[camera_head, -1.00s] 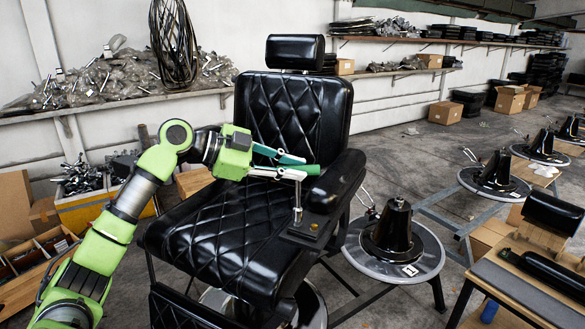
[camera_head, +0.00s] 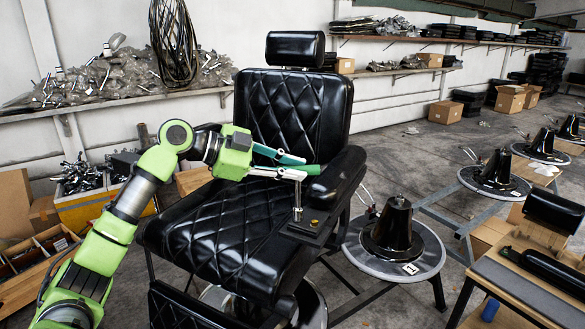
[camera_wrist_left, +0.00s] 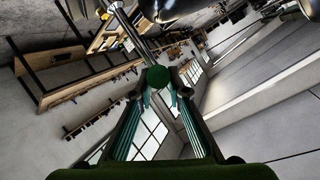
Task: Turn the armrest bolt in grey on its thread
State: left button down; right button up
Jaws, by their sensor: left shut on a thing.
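A black quilted barber chair (camera_head: 217,235) stands in the middle of the head view. A grey bolt (camera_head: 297,214) stands upright on a small black plate (camera_head: 309,233) at the right side of the seat, below the armrest (camera_head: 338,180). A tool with a silver shank (camera_head: 299,193) and a green handle (camera_head: 312,169) reaches down to the bolt. My left gripper (camera_head: 300,167) is shut on the green handle, above the seat. The handle's round green end (camera_wrist_left: 158,77) shows between the fingertips in the left wrist view. The exact fit on the bolt is too small to tell. My right gripper is out of view.
A brass-coloured piece (camera_head: 314,223) sits beside the bolt. A round chair base (camera_head: 393,245) stands to the right. A work table with black parts (camera_head: 535,290) is at the lower right. A loaded shelf (camera_head: 120,107) runs along the left wall.

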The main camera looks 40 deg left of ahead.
pick_arm(q)
jog(key=shift+f+n+y+b, duration=0.15)
jog(key=shift+n+y+b, duration=0.15)
jog(key=shift+b, duration=0.1)
jog(key=shift+s+d+n+t+y+b, duration=0.1)
jog(key=shift+n+t+y+b, duration=0.5)
jog(key=shift+n+y+b, duration=0.1)
jog(key=shift+d+n+t+y, duration=0.15)
jog(key=shift+n+t+y, duration=0.35)
jog(key=shift+n+y, duration=0.25)
jog(key=shift+r+n+y, duration=0.2)
jog(key=shift+n+y, duration=0.35)
jog(key=shift+y, duration=0.1)
jog(key=shift+d+r+n+t+y+p, duration=0.15)
jog(key=shift+n+t+y+p, duration=0.1)
jog(key=shift+n+y+p, duration=0.35)
jog(key=shift+d+n+t+y+p, duration=0.1)
jog(key=shift+n+t+y+p, duration=0.15)
jog(key=shift+n+y+p, duration=0.35)
jog(key=shift+d+n+y+p, duration=0.1)
jog(key=shift+n+y+p, duration=0.8)
jog(key=shift+y+p, duration=0.4)
